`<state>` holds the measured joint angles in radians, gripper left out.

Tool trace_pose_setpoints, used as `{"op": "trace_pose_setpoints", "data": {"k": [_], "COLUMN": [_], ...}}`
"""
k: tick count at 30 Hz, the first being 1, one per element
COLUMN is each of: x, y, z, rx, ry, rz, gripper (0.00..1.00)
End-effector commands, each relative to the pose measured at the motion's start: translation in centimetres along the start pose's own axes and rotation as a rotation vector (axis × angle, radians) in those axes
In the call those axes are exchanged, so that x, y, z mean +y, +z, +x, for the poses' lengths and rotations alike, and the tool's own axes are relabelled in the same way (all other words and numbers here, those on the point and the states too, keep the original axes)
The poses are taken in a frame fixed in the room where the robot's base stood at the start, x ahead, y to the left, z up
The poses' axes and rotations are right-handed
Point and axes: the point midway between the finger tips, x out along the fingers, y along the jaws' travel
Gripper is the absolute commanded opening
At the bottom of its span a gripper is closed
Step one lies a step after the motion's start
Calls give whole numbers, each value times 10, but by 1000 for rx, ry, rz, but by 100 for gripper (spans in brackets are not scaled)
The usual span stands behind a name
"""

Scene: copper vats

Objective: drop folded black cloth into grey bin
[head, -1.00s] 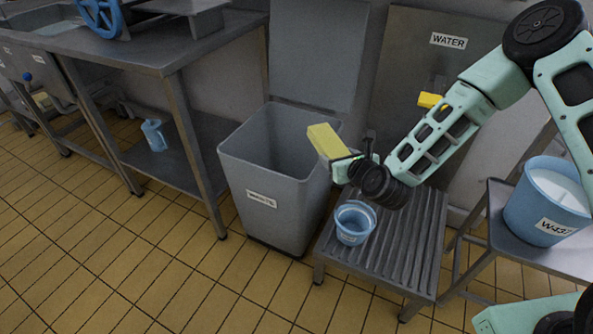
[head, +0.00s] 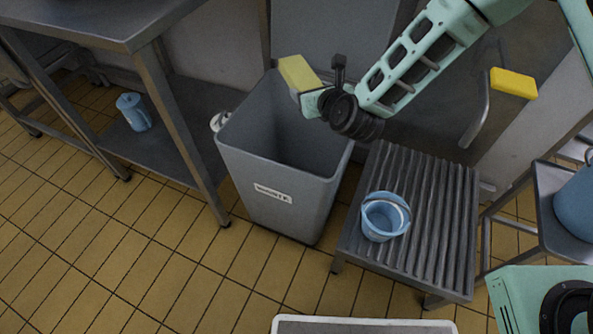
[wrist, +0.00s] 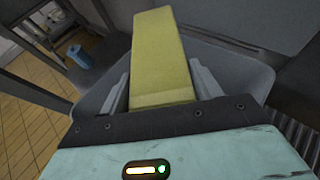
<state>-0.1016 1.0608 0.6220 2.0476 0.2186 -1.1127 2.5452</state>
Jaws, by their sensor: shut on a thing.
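No folded black cloth can be made out in either view. My gripper (head: 304,92) is shut on a yellow block (head: 298,72), which also fills the middle of the wrist view (wrist: 160,55) between the two fingers. The block sticks out past the fingertips. The grey bin (head: 300,212) stands open on the floor with a white label on its front. In the head view, the block and gripper appear over the bin's back rim; the wrist view shows the bin's walls (wrist: 235,68) beneath and around the block. The bin's bottom is hidden in shadow.
A ribbed grey stand (head: 430,225) with a blue bucket (head: 380,222) is right of the bin. A steel table (head: 160,85) is at left, with a blue jug (head: 133,112) on its lower shelf. Another yellow block (head: 513,83) is at upper right. Tiled floor in front is largely clear.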

Motion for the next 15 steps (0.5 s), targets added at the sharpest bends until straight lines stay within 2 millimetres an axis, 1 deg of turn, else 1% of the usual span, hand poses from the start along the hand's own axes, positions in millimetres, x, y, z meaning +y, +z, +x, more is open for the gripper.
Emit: {"op": "trace_pose_setpoints", "data": {"k": [1, 3, 9, 15], "x": [0, 0, 0, 0], "y": [-9, -17, -37, -42], "z": [4, 7, 15, 18], "rx": [-1, 0, -1, -2], "ry": [0, 0, 0, 0], "rz": [-1, -1, -1, -1], "gripper": [35, 35, 35, 35]}}
